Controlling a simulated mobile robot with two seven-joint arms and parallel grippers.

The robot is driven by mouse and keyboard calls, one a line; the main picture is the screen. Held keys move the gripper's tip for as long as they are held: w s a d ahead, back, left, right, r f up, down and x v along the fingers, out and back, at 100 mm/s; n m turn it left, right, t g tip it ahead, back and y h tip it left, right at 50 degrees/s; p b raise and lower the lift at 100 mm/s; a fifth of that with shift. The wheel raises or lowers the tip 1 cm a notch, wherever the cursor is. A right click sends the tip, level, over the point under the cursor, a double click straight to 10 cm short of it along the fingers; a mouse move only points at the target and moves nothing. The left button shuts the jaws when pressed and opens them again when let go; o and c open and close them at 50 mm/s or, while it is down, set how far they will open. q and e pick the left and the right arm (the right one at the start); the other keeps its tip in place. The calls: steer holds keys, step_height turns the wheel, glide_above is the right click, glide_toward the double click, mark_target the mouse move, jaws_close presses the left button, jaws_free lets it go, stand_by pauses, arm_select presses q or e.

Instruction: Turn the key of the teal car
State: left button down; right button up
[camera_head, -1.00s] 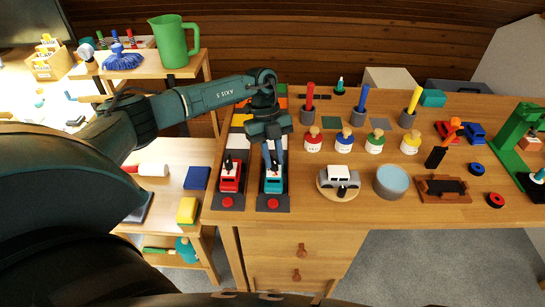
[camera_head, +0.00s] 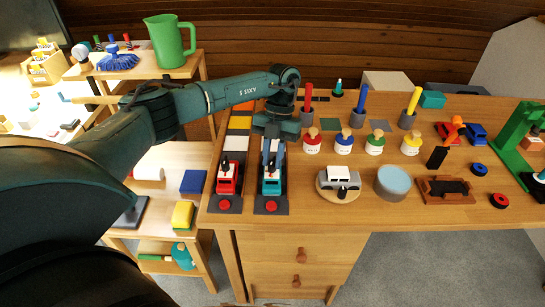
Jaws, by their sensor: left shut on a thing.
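The teal car (camera_head: 271,186) stands on a dark strip at the left end of the desk, with a red button (camera_head: 271,206) in front of it. My left gripper (camera_head: 272,160) points down over the top of the teal car. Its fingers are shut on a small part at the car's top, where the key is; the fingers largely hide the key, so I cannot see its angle. My right gripper is not in view.
A red car (camera_head: 227,182) stands on a parallel strip just left. A silver car (camera_head: 341,180) on a round wooden disc and a grey-blue round container (camera_head: 392,182) stand to the right. Bottles with round stoppers stand behind them.

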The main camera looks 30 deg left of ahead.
arm_select(q)
steer(key=shift+m, duration=0.3)
steer(key=c, duration=1.3)
jaws_free()
steer(key=b+v, duration=0.1)
steer(key=v, duration=1.2)
steer(key=shift+d, duration=0.15)
steer(key=shift+r, duration=0.1)
